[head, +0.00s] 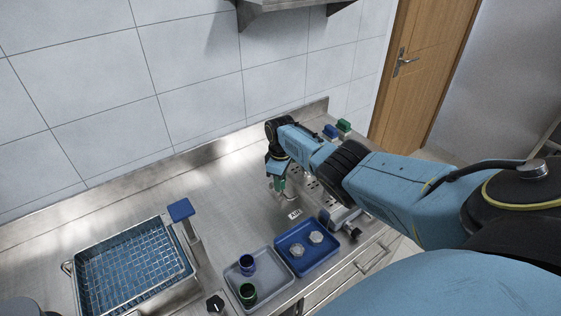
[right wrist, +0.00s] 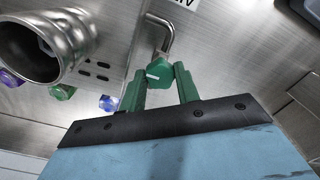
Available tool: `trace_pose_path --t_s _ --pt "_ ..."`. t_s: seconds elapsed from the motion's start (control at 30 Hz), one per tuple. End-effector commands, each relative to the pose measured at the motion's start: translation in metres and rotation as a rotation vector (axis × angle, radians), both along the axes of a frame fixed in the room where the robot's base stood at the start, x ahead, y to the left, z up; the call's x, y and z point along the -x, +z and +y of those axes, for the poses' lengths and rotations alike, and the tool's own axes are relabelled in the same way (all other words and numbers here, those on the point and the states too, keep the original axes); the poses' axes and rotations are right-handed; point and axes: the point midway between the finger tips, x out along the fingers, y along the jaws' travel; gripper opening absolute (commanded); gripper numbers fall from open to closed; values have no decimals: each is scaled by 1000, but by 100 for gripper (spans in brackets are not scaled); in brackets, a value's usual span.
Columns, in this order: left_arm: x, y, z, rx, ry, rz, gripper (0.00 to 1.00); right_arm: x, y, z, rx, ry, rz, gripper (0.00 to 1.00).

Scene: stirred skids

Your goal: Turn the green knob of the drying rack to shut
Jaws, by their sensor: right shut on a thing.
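The green knob (right wrist: 159,72), with a small white mark on it, sits at the end of a bent steel tube (right wrist: 163,32) in the right wrist view. My right gripper (head: 279,185) points down at the steel counter in the head view. In the right wrist view its two green fingers (right wrist: 160,84) stand on either side of the knob and are shut on it. In the head view the fingers and arm mostly hide the knob. My left gripper is not in view.
A blue tray (head: 306,268) with two metal pieces and a grey tray (head: 236,277) with two cups stand in front. A wire basket (head: 78,283) stands at the left. A wide steel pipe (right wrist: 42,68) is close to my right gripper. The counter's back left is clear.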

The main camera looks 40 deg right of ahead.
Motion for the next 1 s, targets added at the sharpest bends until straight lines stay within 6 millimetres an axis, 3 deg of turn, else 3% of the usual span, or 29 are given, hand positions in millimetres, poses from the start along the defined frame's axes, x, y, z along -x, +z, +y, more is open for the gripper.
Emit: trace_pose_path --t_s 0.2,0.23,0.3,0.67,1.0 --pt "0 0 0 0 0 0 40 -1 1 -1 0 -3 -4 9" --pt "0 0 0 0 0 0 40 -1 1 -1 0 -3 -4 33" --pt "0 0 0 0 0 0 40 -1 1 0 0 -2 -3 40" --pt "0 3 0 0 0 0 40 -1 6 0 0 0 -3 40" --pt "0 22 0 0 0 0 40 -1 64 -1 0 1 -7 40"
